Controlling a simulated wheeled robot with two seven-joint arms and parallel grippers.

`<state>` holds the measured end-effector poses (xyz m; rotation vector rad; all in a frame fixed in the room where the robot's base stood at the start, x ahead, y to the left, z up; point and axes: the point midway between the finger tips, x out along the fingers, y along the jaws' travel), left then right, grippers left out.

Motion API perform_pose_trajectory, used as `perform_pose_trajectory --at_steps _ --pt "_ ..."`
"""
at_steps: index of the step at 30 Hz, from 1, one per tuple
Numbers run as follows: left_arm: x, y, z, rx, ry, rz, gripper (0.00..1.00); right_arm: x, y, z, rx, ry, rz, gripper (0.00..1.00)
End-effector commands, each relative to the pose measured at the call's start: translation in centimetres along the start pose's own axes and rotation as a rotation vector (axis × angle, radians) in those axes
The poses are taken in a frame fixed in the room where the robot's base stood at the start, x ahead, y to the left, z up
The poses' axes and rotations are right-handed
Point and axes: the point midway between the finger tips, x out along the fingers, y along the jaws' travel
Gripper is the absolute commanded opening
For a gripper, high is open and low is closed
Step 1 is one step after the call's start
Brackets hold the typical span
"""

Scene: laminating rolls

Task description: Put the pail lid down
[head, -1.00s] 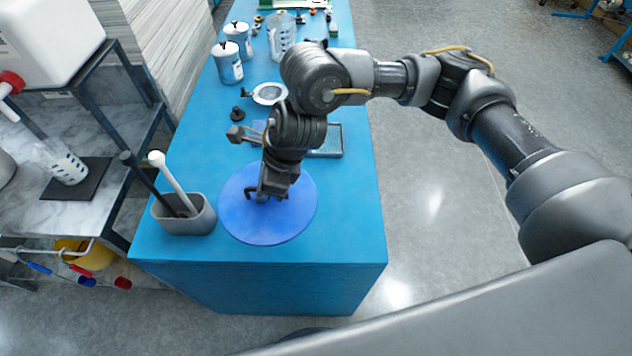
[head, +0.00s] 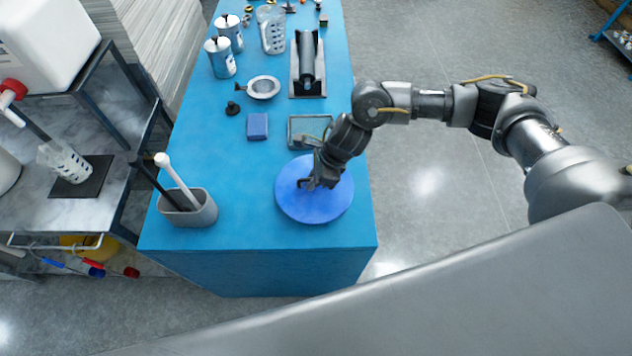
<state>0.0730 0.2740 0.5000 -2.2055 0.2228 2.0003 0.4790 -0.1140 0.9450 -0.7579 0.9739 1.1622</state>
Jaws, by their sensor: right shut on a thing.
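The pail lid (head: 315,206) is a round blue disc over the near right part of the blue table (head: 245,235). My right gripper (head: 308,184) is above the lid's upper middle, shut on it, probably by a small grip that the fingers hide. The lid looks roughly level. I cannot tell whether it touches the table top or hangs slightly above it. My left gripper is not in view.
A grey holder (head: 188,212) with a white-handled and a black-handled tool stands left of the lid. Behind the lid are a wire-framed tray (head: 308,128), a blue block (head: 257,126), a strainer (head: 263,88) and a black roller (head: 307,62). The table between holder and lid is clear.

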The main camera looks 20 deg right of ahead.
Motion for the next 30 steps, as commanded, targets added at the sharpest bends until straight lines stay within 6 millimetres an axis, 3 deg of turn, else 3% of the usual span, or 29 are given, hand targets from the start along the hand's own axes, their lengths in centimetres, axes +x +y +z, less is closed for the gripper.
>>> perform_pose_trajectory --at_steps 7,15,27,28,30 --pt "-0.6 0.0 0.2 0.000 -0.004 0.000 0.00 0.5 -0.4 -1.2 0.004 0.003 0.000 0.00" --pt "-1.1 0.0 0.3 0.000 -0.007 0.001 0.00 3.4 -0.4 -2.4 0.001 -0.001 0.000 0.00" --pt "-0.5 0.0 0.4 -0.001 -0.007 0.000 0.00 3.9 -0.4 -2.5 0.000 -0.002 -0.001 0.00" --pt "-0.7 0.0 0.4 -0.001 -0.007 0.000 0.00 3.7 -0.4 -2.5 0.000 -0.002 -0.001 0.14" --pt "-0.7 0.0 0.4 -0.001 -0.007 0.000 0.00 3.6 -0.4 -2.5 0.000 -0.002 -0.001 0.23"
